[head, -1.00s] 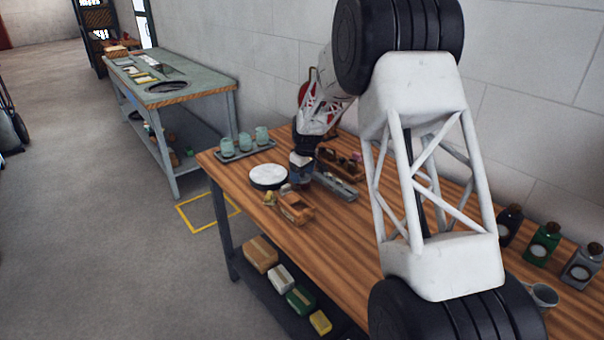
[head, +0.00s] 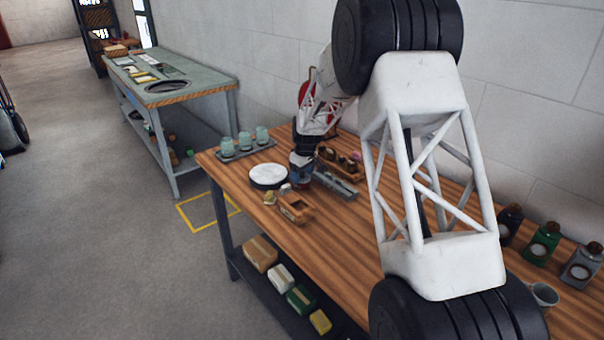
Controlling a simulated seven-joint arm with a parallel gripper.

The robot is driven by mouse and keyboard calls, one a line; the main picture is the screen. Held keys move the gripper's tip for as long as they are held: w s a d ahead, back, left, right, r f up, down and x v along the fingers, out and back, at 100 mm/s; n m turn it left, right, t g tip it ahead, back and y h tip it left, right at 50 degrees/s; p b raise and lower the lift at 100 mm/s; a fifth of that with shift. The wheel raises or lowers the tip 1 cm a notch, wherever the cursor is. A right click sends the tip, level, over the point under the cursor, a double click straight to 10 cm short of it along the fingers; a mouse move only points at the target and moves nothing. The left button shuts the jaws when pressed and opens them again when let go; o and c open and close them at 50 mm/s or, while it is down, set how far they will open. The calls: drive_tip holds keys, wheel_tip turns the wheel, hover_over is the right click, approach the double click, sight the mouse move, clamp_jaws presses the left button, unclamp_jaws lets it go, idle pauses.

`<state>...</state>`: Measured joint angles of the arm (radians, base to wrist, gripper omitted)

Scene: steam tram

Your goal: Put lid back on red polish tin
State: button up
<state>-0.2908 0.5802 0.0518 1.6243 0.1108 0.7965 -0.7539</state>
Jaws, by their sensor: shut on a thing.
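My gripper (head: 301,176) is at the far end of my arm, low over the wooden bench, pointing down. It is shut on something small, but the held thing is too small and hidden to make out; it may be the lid. A dark reddish patch at the fingertips may be the red polish tin (head: 301,182), but I cannot tell whether lid and tin touch. My gripper is just right of a round white-topped disc (head: 268,174) and behind a small wooden box (head: 295,208).
A tray with several pale green jars (head: 245,143) stands at the bench's far end. A wooden caddy (head: 341,162) and a grey metal bar (head: 334,185) lie right of my gripper. Dark, green and grey bottles (head: 543,243) stand nearer. The bench's middle front is clear.

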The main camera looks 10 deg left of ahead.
idle(0.7)
drive_tip(key=o, duration=0.9)
drive_tip(key=shift+r, duration=0.2)
drive_tip(key=shift+r, duration=3.25)
clamp_jaws()
drive_tip(key=shift+f, duration=2.65)
